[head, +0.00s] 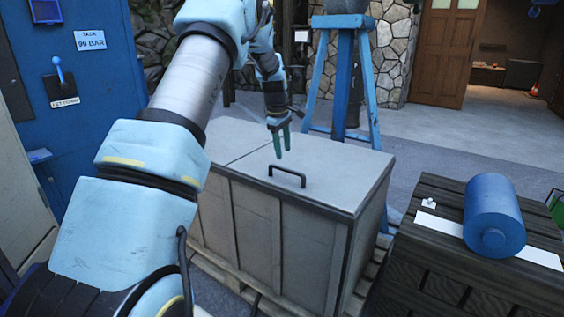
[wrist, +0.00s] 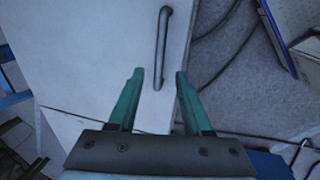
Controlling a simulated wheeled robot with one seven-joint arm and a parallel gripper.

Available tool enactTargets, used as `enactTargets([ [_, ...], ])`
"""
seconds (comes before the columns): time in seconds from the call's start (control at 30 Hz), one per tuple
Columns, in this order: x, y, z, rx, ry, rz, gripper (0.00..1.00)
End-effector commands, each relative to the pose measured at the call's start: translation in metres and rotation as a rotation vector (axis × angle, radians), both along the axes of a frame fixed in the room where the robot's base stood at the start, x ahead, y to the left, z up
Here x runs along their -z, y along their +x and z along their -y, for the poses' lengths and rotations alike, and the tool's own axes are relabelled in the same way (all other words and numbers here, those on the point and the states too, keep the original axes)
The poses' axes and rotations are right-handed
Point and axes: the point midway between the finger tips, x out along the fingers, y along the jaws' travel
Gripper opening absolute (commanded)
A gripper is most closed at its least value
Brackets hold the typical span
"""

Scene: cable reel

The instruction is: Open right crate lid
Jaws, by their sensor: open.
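The right crate lid (head: 325,183) is a flat grey panel, shut on top of the grey crate (head: 275,230). Its dark bar handle (head: 287,176) stands near the front edge of the lid. My gripper (head: 281,152) hangs above the lid, just behind the handle in the head view, with its teal fingers pointing down. In the wrist view, the open fingers (wrist: 158,78) are on either side of the line of the handle (wrist: 162,48), with nothing between them touching. I cannot tell the exact height above the handle.
A blue cylinder (head: 494,215) lies on a dark wooden crate (head: 440,262) at the right. A blue stand (head: 346,80) is behind the grey crate. A blue cabinet (head: 85,110) is at the left. Cables (wrist: 225,45) lie on the floor by the crate.

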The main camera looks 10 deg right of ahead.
Motion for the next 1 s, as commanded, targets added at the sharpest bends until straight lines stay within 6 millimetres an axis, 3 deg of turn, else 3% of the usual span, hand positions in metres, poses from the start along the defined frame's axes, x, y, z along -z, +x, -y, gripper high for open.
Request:
enactTargets([
  [0.1, 0.024, 0.003, 0.003, 0.0, 0.002, -0.003, 0.5],
  [0.33, 0.057, 0.007, 0.008, 0.0, 0.0, -0.001, 0.5],
  [0.77, 0.069, 0.009, 0.01, 0.001, -0.001, 0.001, 0.5],
  [1.0, 0.068, 0.009, 0.01, 0.001, -0.001, 0.001, 0.26],
])
